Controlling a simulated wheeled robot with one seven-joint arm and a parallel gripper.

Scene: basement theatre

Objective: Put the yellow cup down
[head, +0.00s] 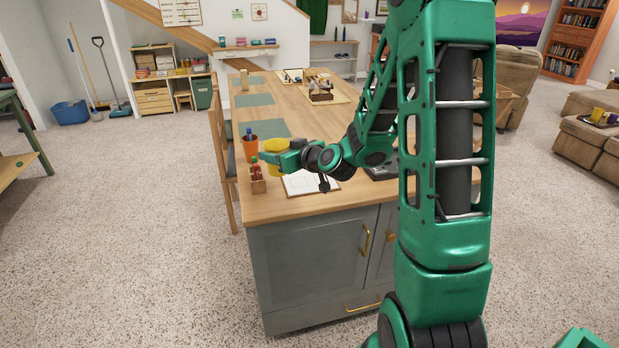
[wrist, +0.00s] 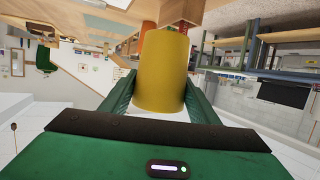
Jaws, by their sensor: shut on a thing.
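The yellow cup (head: 276,145) is at the near left end of the wooden counter (head: 262,208), partly hidden by my gripper (head: 272,157). In the wrist view the yellow cup (wrist: 162,72) sits between the two green fingers, which are shut on it. That view looks turned over, with the counter top toward the upper edge. I cannot tell whether the cup's base touches the counter.
An orange cup (head: 250,147) holding a blue item stands left of the yellow cup. A wooden holder (head: 258,184) with red and green items stands in front. A white sheet (head: 302,184) lies to the right. Green mats (head: 261,129) lie farther back.

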